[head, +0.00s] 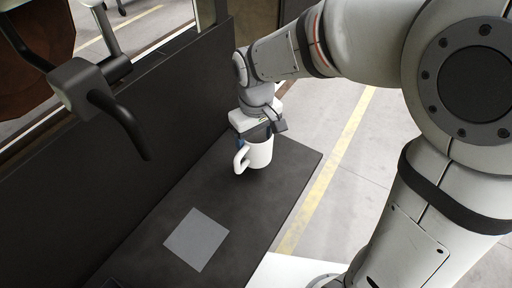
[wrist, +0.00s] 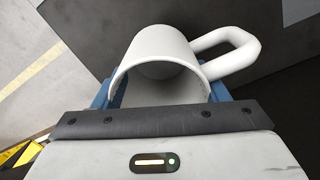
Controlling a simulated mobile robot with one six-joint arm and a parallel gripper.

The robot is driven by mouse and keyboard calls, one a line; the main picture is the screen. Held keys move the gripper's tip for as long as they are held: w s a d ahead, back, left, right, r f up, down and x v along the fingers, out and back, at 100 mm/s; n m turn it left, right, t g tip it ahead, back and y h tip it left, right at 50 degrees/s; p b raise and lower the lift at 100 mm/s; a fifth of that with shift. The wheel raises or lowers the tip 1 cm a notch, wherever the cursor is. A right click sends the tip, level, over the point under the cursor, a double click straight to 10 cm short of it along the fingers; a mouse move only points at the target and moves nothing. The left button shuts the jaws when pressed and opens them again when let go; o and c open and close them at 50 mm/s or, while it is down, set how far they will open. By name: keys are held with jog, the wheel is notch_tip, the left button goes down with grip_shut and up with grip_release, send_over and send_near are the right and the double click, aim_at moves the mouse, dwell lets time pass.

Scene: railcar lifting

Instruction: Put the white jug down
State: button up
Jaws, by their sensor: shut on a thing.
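The white jug (head: 258,154) is in my gripper (head: 256,140), near the far end of the dark table (head: 215,205) in the head view. In the wrist view the jug (wrist: 163,62) lies between the blue fingers (wrist: 160,95), with its handle to the right. My gripper is shut on the jug. The jug looks upright in the head view, with its handle to the left. I cannot tell for sure whether its base touches the table or hangs just above it. A grey square (head: 196,239) lies flat on the table, nearer than the jug, and is bare.
A dark upright panel (head: 130,150) runs along the table's left side. A black lever (head: 120,118) on a grey mount juts out at the upper left. The floor with a yellow line (head: 325,175) is to the right. The tabletop between jug and square is clear.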

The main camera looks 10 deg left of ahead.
aim_at(256, 150)
jog(key=shift+f, duration=1.9)
jog(key=shift+f, duration=0.2)
jog(key=o, duration=1.1)
jog(key=shift+r, duration=0.1)
notch_tip(256, 150, up, 12)
jog(key=shift+r+b, duration=0.15)
jog(key=shift+b, duration=0.15)
jog(key=s+d+m+t, duration=0.1)
jog(key=s+d+m, duration=0.1)
jog(key=d, duration=0.5)
jog(key=s+d+f+m+t, duration=0.1)
jog(key=s+d+m, duration=0.2)
jog(key=d, duration=0.5)
jog(key=s+d+m+t, duration=0.1)
jog(key=s+d+m, duration=0.2)
jog(key=d, duration=0.5)
jog(key=shift+f+m, duration=0.25)
jog(key=shift+m, duration=0.25)
